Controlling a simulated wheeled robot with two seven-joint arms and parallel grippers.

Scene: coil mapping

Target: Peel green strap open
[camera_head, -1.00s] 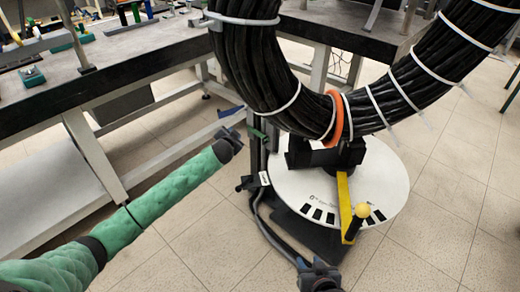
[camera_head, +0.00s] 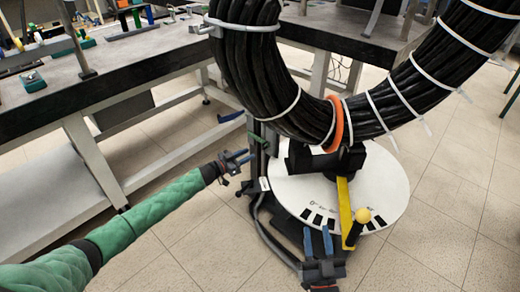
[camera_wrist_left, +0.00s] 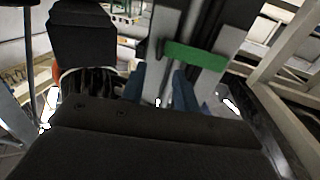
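The green strap (camera_head: 232,144) sticks out to the left from the dark post beside the coil stand. In the left wrist view the green strap (camera_wrist_left: 195,56) lies across ahead of the fingers, against a grey upright. My left gripper (camera_head: 250,156) is just below the strap in the head view, its blue fingers pointing right. The wrist view shows the left fingers (camera_wrist_left: 160,88) apart with nothing between them. My right gripper (camera_head: 318,235) is at the bottom, below the disc, with two blue fingers up and apart, empty.
A thick black cable coil (camera_head: 262,75) with white ties and an orange band (camera_head: 337,125) hangs over a white disc (camera_head: 385,190). A workbench (camera_head: 125,58) is behind.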

